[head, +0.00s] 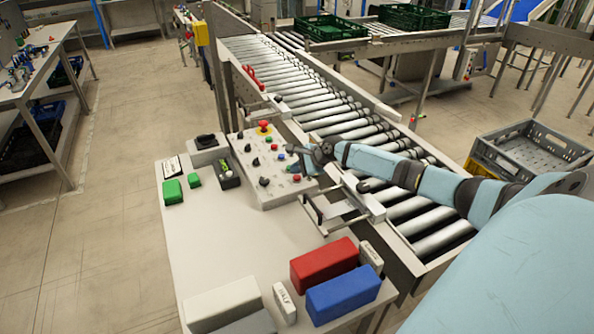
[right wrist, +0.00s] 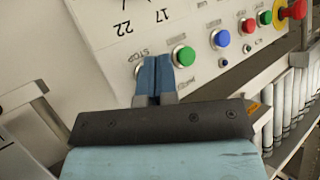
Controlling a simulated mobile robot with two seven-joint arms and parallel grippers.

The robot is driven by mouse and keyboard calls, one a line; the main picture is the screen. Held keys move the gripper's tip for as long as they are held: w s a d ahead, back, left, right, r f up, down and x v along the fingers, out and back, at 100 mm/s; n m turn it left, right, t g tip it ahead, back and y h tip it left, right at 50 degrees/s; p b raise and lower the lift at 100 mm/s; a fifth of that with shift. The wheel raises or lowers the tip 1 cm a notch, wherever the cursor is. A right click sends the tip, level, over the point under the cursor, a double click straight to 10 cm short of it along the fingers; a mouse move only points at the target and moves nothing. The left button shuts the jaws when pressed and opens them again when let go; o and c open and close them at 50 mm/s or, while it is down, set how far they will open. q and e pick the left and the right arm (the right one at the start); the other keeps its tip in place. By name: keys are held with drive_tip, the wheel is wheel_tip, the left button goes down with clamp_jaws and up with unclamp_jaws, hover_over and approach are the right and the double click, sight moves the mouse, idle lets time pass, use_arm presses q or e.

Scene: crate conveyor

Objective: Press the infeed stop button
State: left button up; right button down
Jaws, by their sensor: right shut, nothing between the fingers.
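The control panel (head: 252,185) stands at the end of the table beside the roller conveyor, with several buttons and knobs. In the right wrist view the panel (right wrist: 105,35) carries the printed word STOP beside a silver-ringed button (right wrist: 139,70), mostly hidden behind my fingers. A green button (right wrist: 183,56) sits just right of the fingertips. In the head view a small red button (head: 297,178) shows just below my right gripper (head: 296,158). My right gripper (right wrist: 157,60) is shut and empty, its blue fingertips at the panel between these buttons. I cannot tell whether they touch. My left gripper is out of view.
A red emergency-stop knob (head: 264,127) stands up at the panel's far edge. Red (head: 324,262) and blue (head: 344,294) blocks lie at the table's near end. A metal bracket (head: 335,208) stands beside the panel. The table's middle is clear.

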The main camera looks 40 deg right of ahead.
sight(297, 178)
drive_tip(key=shift+r, duration=0.1)
wheel_tip(297, 178, up, 3)
drive_tip(key=p, duration=0.3)
drive_tip(key=shift+r, duration=0.15)
drive_tip(key=shift+r+p, duration=0.6)
drive_tip(key=shift+r, duration=0.25)
idle(0.3)
